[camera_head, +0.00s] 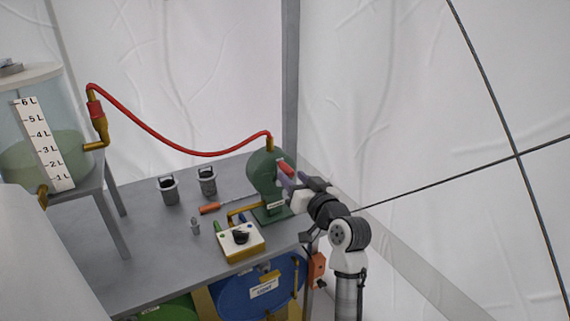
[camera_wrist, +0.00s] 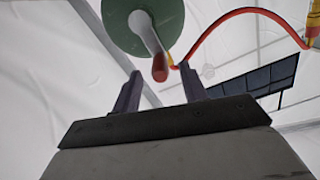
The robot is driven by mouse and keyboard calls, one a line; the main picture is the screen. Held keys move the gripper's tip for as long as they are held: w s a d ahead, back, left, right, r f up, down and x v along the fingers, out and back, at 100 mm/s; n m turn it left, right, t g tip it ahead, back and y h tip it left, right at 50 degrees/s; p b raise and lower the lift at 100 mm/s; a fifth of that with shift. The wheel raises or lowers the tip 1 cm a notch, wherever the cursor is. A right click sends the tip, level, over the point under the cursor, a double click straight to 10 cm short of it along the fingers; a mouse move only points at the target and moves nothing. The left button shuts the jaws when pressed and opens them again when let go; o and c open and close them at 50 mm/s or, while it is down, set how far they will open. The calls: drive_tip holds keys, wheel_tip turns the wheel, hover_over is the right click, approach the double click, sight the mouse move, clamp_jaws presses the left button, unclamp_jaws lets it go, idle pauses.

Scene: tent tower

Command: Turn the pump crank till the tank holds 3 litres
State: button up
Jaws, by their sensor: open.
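The green pump (camera_head: 262,165) stands on the grey bench, and its round green face (camera_wrist: 120,18) shows in the wrist view. A grey crank arm ends in a red handle (camera_head: 286,168). My gripper (camera_head: 288,181) is open beside the handle. In the wrist view the red handle (camera_wrist: 160,70) appears between the two fingertips, with gaps on both sides; I cannot tell how deep it sits between them. The clear tank (camera_head: 75,100) at left holds greenish liquid (camera_head: 18,160) behind a 1 to 6 L scale (camera_head: 44,143). The exact level is hard to read.
A red hose (camera_head: 165,142) runs from the pump to the tank. On the bench (camera_head: 140,240) are two grey buckets (camera_head: 169,190), an orange-handled tool (camera_head: 210,208) and a yellow-sided box (camera_head: 240,241) with a black knob. A blue barrel (camera_head: 240,297) lies below. White tent walls enclose the place.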

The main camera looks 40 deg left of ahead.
sight(283, 168)
drive_tip(key=p+x, duration=0.1)
drive_tip(key=x, duration=0.5)
drive_tip(key=shift+c, duration=0.3)
clamp_jaws()
